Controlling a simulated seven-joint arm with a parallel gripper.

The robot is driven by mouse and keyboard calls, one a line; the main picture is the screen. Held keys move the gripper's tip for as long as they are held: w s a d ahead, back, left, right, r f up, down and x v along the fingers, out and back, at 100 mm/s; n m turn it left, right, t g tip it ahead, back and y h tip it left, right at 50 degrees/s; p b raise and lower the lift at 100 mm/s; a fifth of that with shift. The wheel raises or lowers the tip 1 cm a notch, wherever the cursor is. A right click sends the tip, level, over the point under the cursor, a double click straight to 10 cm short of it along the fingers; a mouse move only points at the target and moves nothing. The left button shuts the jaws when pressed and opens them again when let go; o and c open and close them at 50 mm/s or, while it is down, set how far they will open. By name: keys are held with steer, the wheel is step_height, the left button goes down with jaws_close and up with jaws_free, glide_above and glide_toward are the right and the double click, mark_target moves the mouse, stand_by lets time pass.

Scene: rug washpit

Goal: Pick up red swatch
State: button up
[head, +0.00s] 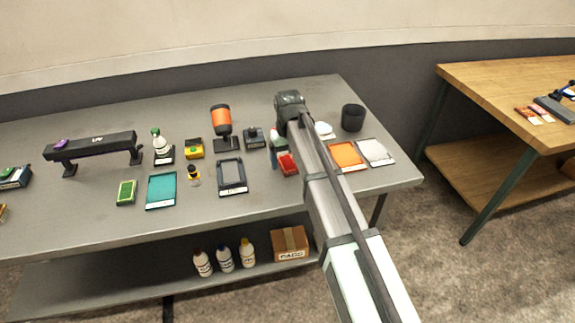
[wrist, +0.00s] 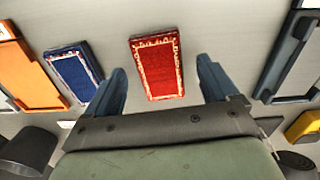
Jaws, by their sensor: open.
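The red swatch (wrist: 157,66) is a small red rug-like block with a pale patterned border. It lies flat on the grey table and also shows in the head view (head: 288,164), partly beside my arm. In the wrist view my gripper (wrist: 162,72) is open, with one blue-grey finger on each side of the swatch and a gap on both sides. The fingers do not appear to touch it. In the head view my arm hides most of the gripper.
A blue bordered swatch (wrist: 74,75) lies just left of the left finger in the wrist view, with an orange tray (wrist: 25,75) beyond it. A dark-framed tray (wrist: 277,72) lies to the right. A black cup (head: 353,118) stands at the table's back right.

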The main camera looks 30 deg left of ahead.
mark_target(288, 164)
steer(key=shift+f, duration=0.5)
steer(key=c, duration=1.2)
steer(key=shift+o, duration=0.2)
step_height(288, 164, up, 9)
steer(key=w+d+f+m, duration=0.1)
steer(key=w+d, duration=1.3)
steer(key=shift+w+f, duration=0.3)
